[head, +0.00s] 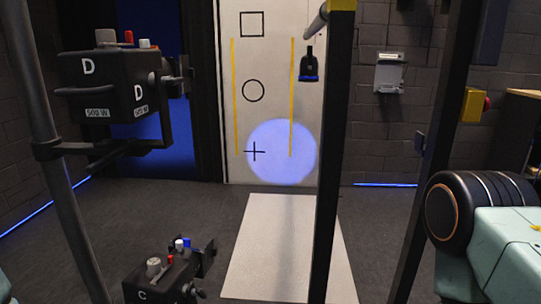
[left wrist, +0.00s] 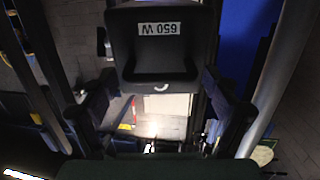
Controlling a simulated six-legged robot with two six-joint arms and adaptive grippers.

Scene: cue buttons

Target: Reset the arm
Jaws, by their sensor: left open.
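My left gripper (left wrist: 159,82) shows in the left wrist view as two dark fingers spread wide apart, with nothing seen held between them. A black lamp housing marked 650 W (left wrist: 160,42), upside down in the picture, is beyond the fingertips. I cannot tell how far it is from them. The head view shows neither gripper. There, my right arm (head: 480,222) shows only as a thick black and teal joint at the right edge.
In the head view, a lamp box marked D (head: 103,88) hangs on a pole at left. A box marked C (head: 162,280) is below. A dark post (head: 329,150) stands in front of a white panel (head: 263,60) with a bluish light spot.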

